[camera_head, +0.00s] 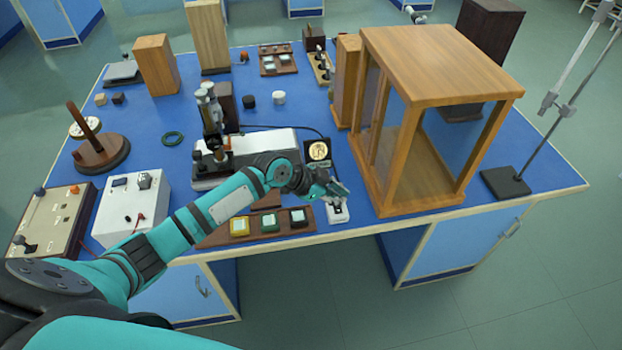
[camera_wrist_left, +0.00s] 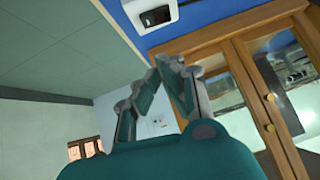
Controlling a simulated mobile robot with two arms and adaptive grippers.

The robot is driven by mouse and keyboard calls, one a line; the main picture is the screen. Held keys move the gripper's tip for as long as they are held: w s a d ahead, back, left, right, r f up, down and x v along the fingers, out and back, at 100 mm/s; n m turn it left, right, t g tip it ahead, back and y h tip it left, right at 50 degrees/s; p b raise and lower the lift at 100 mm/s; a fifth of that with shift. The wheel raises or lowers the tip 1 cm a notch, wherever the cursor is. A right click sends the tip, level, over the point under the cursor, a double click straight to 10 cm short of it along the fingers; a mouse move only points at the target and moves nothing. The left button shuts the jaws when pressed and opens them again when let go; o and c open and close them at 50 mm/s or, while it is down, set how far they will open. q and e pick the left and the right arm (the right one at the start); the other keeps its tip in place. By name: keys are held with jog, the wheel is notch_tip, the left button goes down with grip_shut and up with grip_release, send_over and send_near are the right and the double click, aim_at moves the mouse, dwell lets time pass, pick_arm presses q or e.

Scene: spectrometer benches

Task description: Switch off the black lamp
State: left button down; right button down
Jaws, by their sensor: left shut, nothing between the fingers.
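The black lamp (camera_head: 319,152) is a small black housing with a bright, pale yellow round face; it stands near the middle of the blue bench and looks lit. A small white switch box (camera_head: 337,212) sits at the front edge of the bench, in front of the lamp. A white box with a dark top part (camera_wrist_left: 157,14), likely the same one, shows at the top of the left wrist view. My left gripper (camera_head: 342,192) is shut and empty, just above and behind the switch box; I cannot tell whether it touches. Its fingertips (camera_wrist_left: 168,66) meet in the wrist view. My right gripper is not in view.
A large wooden glass-sided case (camera_head: 430,60) stands close on the right. A wooden tray (camera_head: 222,238) with several colored blocks lies left of the switch box. A microscope-like instrument (camera_head: 212,125) and a white power box (camera_head: 130,208) stand further left.

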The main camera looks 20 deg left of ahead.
pick_arm(q)
jog(key=b+v, duration=0.1)
jog(key=v, duration=0.8)
jog(key=shift+a+b, duration=0.25)
jog(key=shift+b, duration=0.1)
jog(key=shift+w+a+r+b, duration=0.15)
jog(key=shift+w+a+b, duration=0.2)
jog(key=shift+w+b, duration=0.1)
